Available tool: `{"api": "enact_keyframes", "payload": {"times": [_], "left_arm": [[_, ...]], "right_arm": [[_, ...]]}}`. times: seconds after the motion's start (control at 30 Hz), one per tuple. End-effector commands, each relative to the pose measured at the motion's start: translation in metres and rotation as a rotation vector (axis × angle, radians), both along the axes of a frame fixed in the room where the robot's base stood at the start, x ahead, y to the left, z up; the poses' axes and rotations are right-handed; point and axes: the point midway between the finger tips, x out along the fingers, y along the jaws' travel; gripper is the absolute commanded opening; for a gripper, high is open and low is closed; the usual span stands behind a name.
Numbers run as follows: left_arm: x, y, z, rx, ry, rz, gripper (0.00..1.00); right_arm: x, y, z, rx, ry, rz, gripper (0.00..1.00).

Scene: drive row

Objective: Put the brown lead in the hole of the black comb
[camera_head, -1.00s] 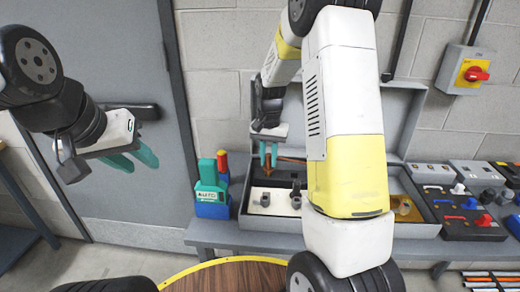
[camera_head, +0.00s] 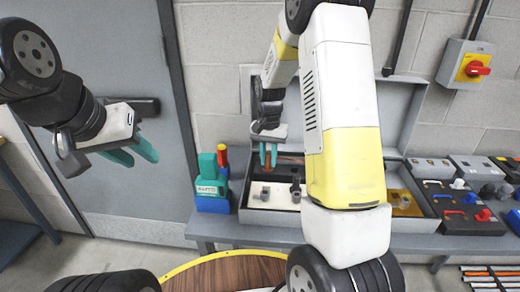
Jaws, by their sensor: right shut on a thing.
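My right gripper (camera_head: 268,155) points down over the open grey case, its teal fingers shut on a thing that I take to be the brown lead. Something brown (camera_head: 288,162) shows just right of the fingers; its lower end is not clear. Below the fingers is a dark strip (camera_head: 284,178) at the back of the case, perhaps the black comb. Its holes are too small to make out, and my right arm hides part of the case. My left gripper (camera_head: 133,155) is open and empty in front of the grey door, away from the case.
The grey case (camera_head: 285,218) stands on a bench with its lid up against the wall. A green and blue block (camera_head: 211,188) stands left of it. Dark panels with knobs and handles (camera_head: 465,208) lie to the right. A red and yellow switch (camera_head: 472,69) is on the wall.

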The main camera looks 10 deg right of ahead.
Motion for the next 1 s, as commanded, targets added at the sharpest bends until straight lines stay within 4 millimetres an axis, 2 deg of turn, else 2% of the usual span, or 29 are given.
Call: {"api": "enact_keyframes", "payload": {"times": [0.03,0.13,0.17,0.43,0.53,0.83,1.0], "left_arm": [[0.0,0.0,0.0,0.0,0.0,0.0,0.36],[0.0,0.0,0.0,0.0,0.0,0.0,0.36],[0.0,0.0,0.0,0.0,0.0,0.0,0.36],[0.0,0.0,0.0,0.0,0.0,0.0,0.36],[0.0,0.0,0.0,0.0,0.0,0.0,0.36],[0.0,0.0,0.0,0.0,0.0,0.0,0.36],[0.0,0.0,0.0,0.0,0.0,0.0,0.36]], "right_arm": [[0.0,0.0,0.0,0.0,0.0,0.0,0.24],[0.0,0.0,0.0,0.0,0.0,0.0,0.44],[0.0,0.0,0.0,0.0,0.0,0.0,0.46],[0.0,0.0,0.0,0.0,0.0,0.0,0.46],[0.001,0.0,0.006,0.0,-0.002,0.0,0.46],[0.001,0.0,0.056,0.0,-0.004,0.001,0.46],[0.001,0.0,0.074,0.0,-0.002,0.0,0.46]]}}
